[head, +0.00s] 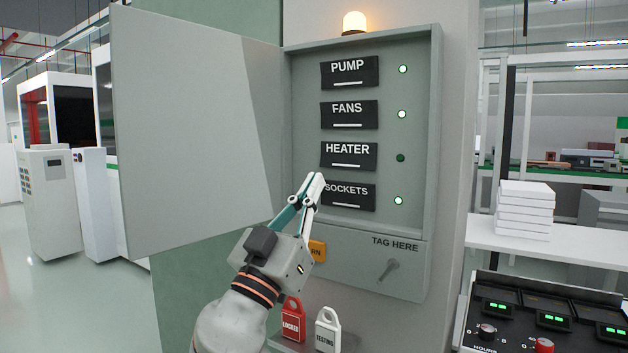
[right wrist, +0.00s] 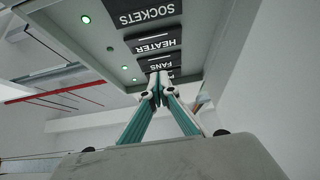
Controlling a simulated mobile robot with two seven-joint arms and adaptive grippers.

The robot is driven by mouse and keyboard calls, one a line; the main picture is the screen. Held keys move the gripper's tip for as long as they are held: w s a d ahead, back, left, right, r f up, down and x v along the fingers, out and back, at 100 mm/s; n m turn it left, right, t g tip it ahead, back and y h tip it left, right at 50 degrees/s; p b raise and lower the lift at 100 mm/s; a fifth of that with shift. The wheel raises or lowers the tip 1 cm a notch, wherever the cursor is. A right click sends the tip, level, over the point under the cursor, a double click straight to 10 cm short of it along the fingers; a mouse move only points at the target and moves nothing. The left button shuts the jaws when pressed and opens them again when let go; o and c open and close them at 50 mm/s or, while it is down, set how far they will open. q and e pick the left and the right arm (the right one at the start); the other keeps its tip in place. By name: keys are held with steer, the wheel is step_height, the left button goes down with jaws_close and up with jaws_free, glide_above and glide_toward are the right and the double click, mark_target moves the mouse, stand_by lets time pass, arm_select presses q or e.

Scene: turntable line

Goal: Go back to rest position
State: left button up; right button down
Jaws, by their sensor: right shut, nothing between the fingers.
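My right gripper (head: 316,181) is shut and empty, in front of the open electrical cabinet (head: 437,130), near the HEATER and SOCKETS labels. The right wrist view shows its closed fingertips (right wrist: 158,78) pointing at the panel; I cannot tell whether they touch it. The cabinet has switches labelled PUMP (head: 349,72), FANS (head: 349,115), HEATER (head: 348,156) and SOCKETS (head: 347,197). The HEATER lamp (head: 401,158) is dark green and the other lamps are bright. My left gripper is in neither view.
The cabinet door (head: 190,140) stands open at left. Below are a TAG HERE hook (head: 388,270), a red LOCKED tag (head: 292,322) and a white TESTING tag (head: 327,332) on a small shelf. An amber beacon (head: 355,22) glows on top. A control console (head: 540,315) stands at lower right.

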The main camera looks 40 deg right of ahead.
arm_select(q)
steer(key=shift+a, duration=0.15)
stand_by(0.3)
